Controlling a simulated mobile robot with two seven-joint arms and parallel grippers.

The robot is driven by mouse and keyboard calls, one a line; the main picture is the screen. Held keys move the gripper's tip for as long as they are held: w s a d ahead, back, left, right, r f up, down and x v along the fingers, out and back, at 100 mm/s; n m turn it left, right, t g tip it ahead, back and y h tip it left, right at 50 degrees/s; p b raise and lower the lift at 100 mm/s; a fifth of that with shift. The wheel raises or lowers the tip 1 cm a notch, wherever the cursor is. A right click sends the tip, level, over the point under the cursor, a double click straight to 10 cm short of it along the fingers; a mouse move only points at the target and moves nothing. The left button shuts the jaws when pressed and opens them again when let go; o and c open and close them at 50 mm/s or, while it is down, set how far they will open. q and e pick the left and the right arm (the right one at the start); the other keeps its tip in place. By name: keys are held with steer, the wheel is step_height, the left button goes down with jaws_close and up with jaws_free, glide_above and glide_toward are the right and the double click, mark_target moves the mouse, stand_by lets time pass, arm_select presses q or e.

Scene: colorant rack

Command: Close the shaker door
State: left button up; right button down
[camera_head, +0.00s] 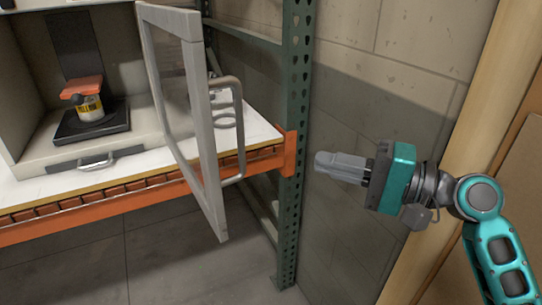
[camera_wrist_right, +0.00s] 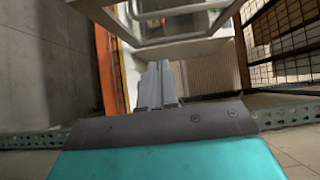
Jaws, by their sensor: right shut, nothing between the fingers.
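The shaker door (camera_head: 201,120) is a grey frame with a clear pane in the head view. It stands swung open, out past the shelf's front edge, with a grey loop handle (camera_head: 239,130) on its right side. The shaker (camera_head: 30,140) is the open box at left, with a can (camera_head: 89,107) under an orange clamp (camera_head: 82,88) inside. My right gripper (camera_head: 318,160) is shut and empty, right of the door and handle, apart from both. In the right wrist view its fingers (camera_wrist_right: 158,66) are together, below the grey bar of the handle (camera_wrist_right: 170,12). My left gripper is out of view.
An orange shelf beam (camera_head: 100,205) runs below the shaker. A green perforated upright (camera_head: 292,130) stands between the door and my right gripper in the picture. A block wall (camera_head: 400,80) is behind, and a wooden frame (camera_head: 470,90) is at right.

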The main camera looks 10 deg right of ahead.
steer(key=w+a+p, duration=0.1)
steer(key=w+a, duration=0.2)
steer(key=a, duration=0.6)
steer(key=shift+a+p, duration=0.3)
steer(key=shift+s+a, duration=0.1)
steer(key=shift+a, duration=0.05)
